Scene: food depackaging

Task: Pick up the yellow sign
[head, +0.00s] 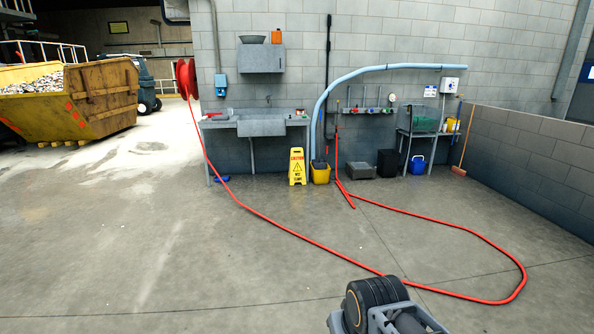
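The yellow sign (297,167) is a folding caution floor sign with dark print. It stands upright on the concrete floor near the back wall, in front of the grey sink bench and just left of a yellow bucket. Part of my own arm shows at the bottom of the head view, well apart from the sign. My gripper is not in the picture, so what it holds does not show.
A red hose (290,237) runs from the wall reel (187,78) across the floor and loops at right. The yellow bucket (320,174) stands close beside the sign. A yellow skip (75,102) is at left. The left and middle floor is open.

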